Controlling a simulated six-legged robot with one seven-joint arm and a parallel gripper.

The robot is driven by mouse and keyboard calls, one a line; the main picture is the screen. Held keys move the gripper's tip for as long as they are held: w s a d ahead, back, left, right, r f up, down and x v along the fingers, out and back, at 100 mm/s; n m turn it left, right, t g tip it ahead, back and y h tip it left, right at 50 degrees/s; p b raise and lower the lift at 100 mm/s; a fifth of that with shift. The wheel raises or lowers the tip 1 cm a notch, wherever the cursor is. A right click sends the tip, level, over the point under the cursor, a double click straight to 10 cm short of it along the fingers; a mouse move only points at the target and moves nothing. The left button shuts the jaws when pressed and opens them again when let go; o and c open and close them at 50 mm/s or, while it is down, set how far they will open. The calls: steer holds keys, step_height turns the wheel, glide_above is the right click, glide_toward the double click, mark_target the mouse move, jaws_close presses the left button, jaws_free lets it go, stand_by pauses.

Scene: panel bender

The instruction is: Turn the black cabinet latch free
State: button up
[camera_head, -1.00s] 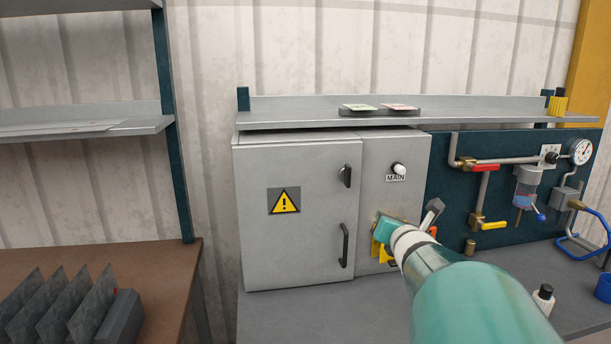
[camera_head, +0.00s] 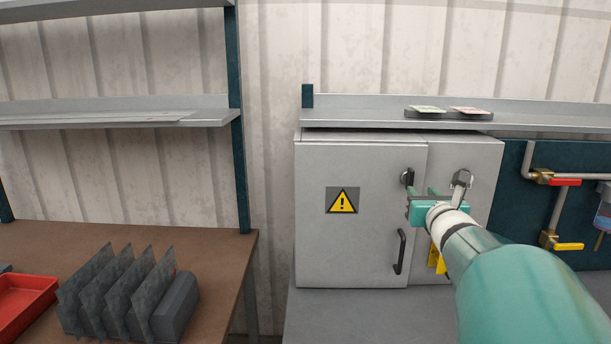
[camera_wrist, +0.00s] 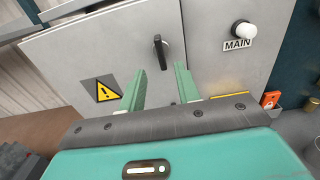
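The grey cabinet (camera_head: 360,240) has a small black latch (camera_head: 407,176) near the upper right edge of its door. In the wrist view the black latch (camera_wrist: 161,52) is upright, just beyond and between my two fingertips. My gripper (camera_head: 420,194) is just below and in front of the latch in the head view. In the wrist view my gripper (camera_wrist: 160,70) is open, its green fingers apart with nothing between them. I see no contact with the latch.
A black door handle (camera_head: 399,251) is below the latch. The MAIN knob (camera_wrist: 243,30) is to its right. A shelf (camera_head: 370,117) runs above the cabinet. Pipes with a red valve handle (camera_head: 565,182) are at right. A brown table (camera_head: 215,258) with upright grey plates is at left.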

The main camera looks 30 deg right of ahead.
mark_target(412, 180)
steer(key=x, duration=0.8)
steer(key=shift+w+d, duration=0.1)
steer(key=shift+w, duration=0.05)
steer(key=shift+c, duration=0.2)
jaws_close()
